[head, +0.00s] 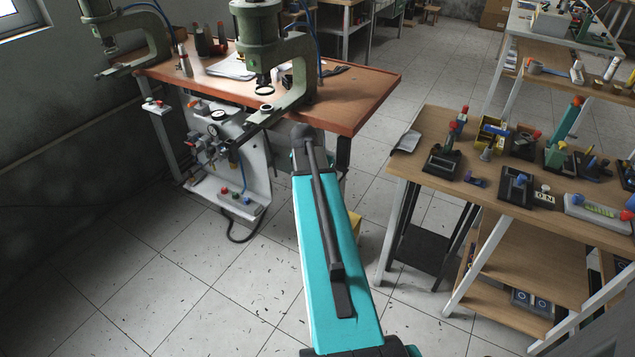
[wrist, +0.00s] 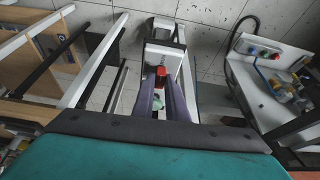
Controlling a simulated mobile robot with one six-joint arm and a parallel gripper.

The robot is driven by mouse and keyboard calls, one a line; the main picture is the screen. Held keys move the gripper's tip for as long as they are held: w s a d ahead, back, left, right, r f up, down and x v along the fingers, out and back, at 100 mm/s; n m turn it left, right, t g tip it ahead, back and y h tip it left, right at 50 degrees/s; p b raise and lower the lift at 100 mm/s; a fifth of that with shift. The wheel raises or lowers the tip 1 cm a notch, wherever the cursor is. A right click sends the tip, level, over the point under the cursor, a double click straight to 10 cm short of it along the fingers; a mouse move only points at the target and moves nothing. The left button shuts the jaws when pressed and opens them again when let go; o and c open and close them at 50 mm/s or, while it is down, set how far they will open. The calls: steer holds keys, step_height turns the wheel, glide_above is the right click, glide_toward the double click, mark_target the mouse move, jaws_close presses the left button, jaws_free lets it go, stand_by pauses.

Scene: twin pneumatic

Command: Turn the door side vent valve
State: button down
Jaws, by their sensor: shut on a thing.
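My gripper (wrist: 161,88) shows in the wrist view, with two purple-grey fingers closed on a small red part (wrist: 161,74). The red part looks like a valve handle, but I cannot tell for certain that it is the door side vent valve. A pale frame stands around it, and a small green thing shows between the fingers. In the head view my turquoise arm hides the fingers and the red part. A pneumatic panel (head: 228,165) with gauges, fittings and coloured buttons stands left of my arm; it also shows at the right in the wrist view (wrist: 262,85).
A wooden-topped bench (head: 360,95) carries two green presses (head: 258,30). A shelf table (head: 410,165) with several small devices stands to the right. A black hose (head: 240,232) hangs to the floor below the panel. The tiled floor (head: 150,290) at front left is clear.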

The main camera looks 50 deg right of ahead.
steer(key=shift+s+d+m, duration=0.2)
steer(key=shift+m, duration=0.1)
steer(key=c, duration=1.8)
jaws_free()
steer(key=shift+o, duration=0.2)
steer(key=shift+w, duration=0.1)
steer(key=shift+a+r, duration=0.1)
steer(key=shift+v, duration=0.75)
steer(key=b+v, duration=0.1)
steer(key=v, duration=1.1)
steer(key=shift+b, duration=0.3)
steer(key=shift+w+a, duration=0.1)
steer(key=shift+a, duration=0.05)
